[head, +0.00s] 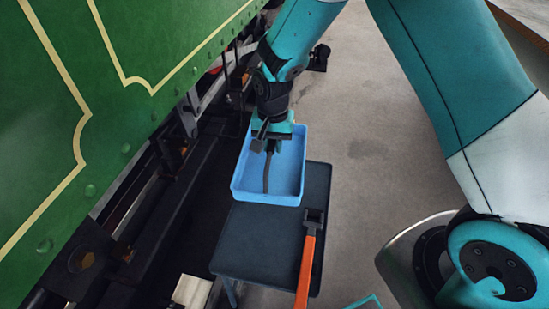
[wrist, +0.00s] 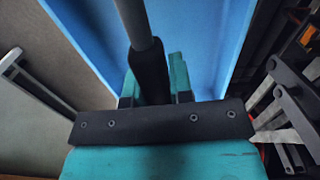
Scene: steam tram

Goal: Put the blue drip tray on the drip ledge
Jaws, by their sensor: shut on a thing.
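The blue drip tray (head: 298,165) is a shallow open box in the middle of the head view. A dark bar (head: 267,175), which looks like its handle, runs over its inside. My gripper (head: 268,142) is above the tray, shut on this bar. In the wrist view the bar (wrist: 134,25) passes between the fingers, with the tray's blue surface (wrist: 205,50) behind it. I cannot tell whether the tray is lifted or touches the table. The drip ledge is not clearly identifiable; a long dark beam (head: 165,225) runs along the tram's side, left of the tray.
A small dark table (head: 255,245) is below and in front of the tray. A tool with an orange handle (head: 306,268) lies along its right side. The green tram wall (head: 60,120) rises at the left, with dark undergear below. The grey floor (head: 365,140) at the right is clear.

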